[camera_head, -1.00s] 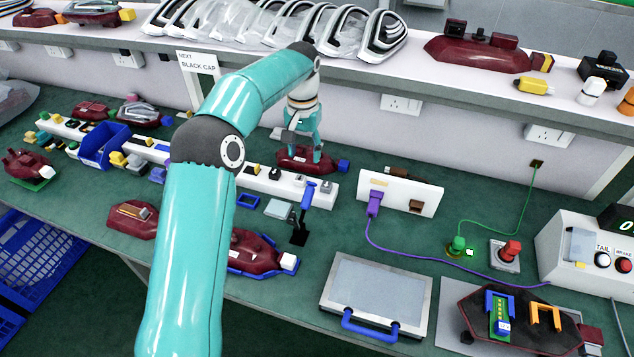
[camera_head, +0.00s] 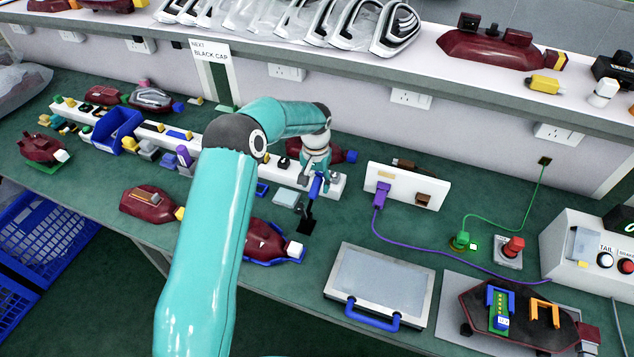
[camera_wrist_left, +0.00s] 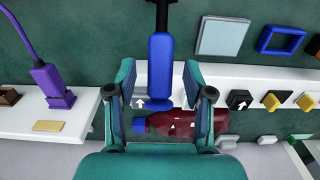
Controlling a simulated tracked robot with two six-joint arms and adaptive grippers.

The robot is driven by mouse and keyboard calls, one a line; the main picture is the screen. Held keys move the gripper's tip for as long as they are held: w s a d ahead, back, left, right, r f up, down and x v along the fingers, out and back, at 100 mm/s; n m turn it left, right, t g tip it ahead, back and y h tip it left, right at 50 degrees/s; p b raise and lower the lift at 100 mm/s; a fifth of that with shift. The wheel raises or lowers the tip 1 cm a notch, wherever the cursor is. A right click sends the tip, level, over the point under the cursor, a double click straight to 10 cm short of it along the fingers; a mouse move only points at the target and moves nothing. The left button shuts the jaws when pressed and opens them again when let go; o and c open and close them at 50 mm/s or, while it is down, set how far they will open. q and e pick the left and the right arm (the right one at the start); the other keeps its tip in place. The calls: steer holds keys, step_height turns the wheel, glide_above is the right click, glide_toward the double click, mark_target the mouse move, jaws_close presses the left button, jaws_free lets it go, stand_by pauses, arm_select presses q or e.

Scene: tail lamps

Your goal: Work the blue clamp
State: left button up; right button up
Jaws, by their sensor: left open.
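The blue clamp's upright handle (camera_head: 316,188) rises from a black foot (camera_head: 307,226) on the green bench, in front of the white strip. In the left wrist view the blue handle (camera_wrist_left: 160,65) points toward my gripper. My left gripper (camera_head: 315,172) is open above and around the handle's end. In the wrist view its two fingers (camera_wrist_left: 160,98) stand on either side of that end, with a gap on each side. Whether the fingers are level with the handle is hard to tell. A red lamp (camera_wrist_left: 180,120) lies behind the handle. My right gripper is not in view.
A lamp in a blue cradle (camera_head: 285,258) sits in front. A white panel (camera_head: 420,193) with a purple plug (camera_head: 382,196) stands to the right. A framed glass plate (camera_head: 380,275) lies nearer. Blue (camera_head: 490,298) and orange clips (camera_head: 545,313) sit on a lamp at lower right.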

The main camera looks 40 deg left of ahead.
arm_select(q)
steer(key=shift+f, duration=0.6)
jaws_close()
steer(key=shift+d, duration=0.15)
